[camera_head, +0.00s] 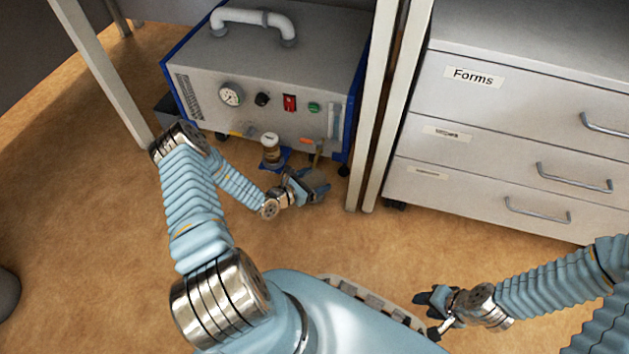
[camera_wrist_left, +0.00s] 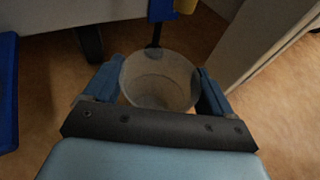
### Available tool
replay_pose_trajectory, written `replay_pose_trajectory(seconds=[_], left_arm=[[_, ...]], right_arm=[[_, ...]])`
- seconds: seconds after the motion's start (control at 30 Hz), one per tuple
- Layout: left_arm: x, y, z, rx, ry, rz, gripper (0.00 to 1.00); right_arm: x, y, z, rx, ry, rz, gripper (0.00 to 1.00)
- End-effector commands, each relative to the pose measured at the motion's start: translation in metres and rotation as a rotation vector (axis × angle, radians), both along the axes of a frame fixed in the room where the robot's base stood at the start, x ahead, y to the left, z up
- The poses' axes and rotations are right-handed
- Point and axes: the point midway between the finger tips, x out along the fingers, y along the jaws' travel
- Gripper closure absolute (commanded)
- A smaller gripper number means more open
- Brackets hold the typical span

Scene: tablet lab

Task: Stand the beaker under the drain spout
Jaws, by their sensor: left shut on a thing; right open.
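My left gripper (camera_head: 305,186) is shut on the beaker (camera_head: 317,181), close to the floor at the front right of the grey machine (camera_head: 270,70). In the left wrist view the clear, empty-looking beaker (camera_wrist_left: 160,82) sits between the two blue fingers (camera_wrist_left: 157,95). The drain spout (camera_head: 318,155) hangs from the machine's lower front right, just above the beaker in the head view. Whether the beaker touches the floor is unclear. My right gripper (camera_head: 434,312) is open and empty, low at the right.
A jar with a pale lid (camera_head: 270,148) stands on a blue holder at the machine's front. Table legs (camera_head: 376,110) rise right of the machine. A drawer cabinet (camera_head: 500,140) labelled Forms stands further right. The floor (camera_head: 300,245) in front is clear.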

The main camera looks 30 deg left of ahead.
Motion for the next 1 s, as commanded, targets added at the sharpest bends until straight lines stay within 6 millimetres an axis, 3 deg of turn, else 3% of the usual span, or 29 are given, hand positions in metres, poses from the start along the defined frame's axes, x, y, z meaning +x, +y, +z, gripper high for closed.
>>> replay_pose_trajectory(seconds=[0.03, 0.07, 0.17, 0.47, 1.0], left_arm=[[0.0, 0.0, -0.003, 0.0, 0.0, 0.0, 0.45], [0.0, 0.0, -0.003, 0.0, 0.0, 0.0, 0.14], [0.0, 0.0, -0.002, 0.0, 0.0, 0.0, 0.0], [-0.002, 0.001, 0.003, 0.0, 0.001, 0.0, 0.0], [-0.097, 0.034, 0.034, 0.001, 0.002, 0.001, 0.0]], right_arm=[[0.0, 0.0, -0.002, 0.0, 0.0, 0.0, 0.57], [0.0, 0.0, -0.002, 0.0, 0.0, 0.0, 0.57], [0.0, 0.0, -0.001, 0.0, 0.0, 0.0, 0.57], [0.0, 0.0, 0.003, 0.0, 0.0, 0.0, 0.57], [-0.001, 0.0, 0.024, 0.002, 0.005, 0.003, 0.57]])
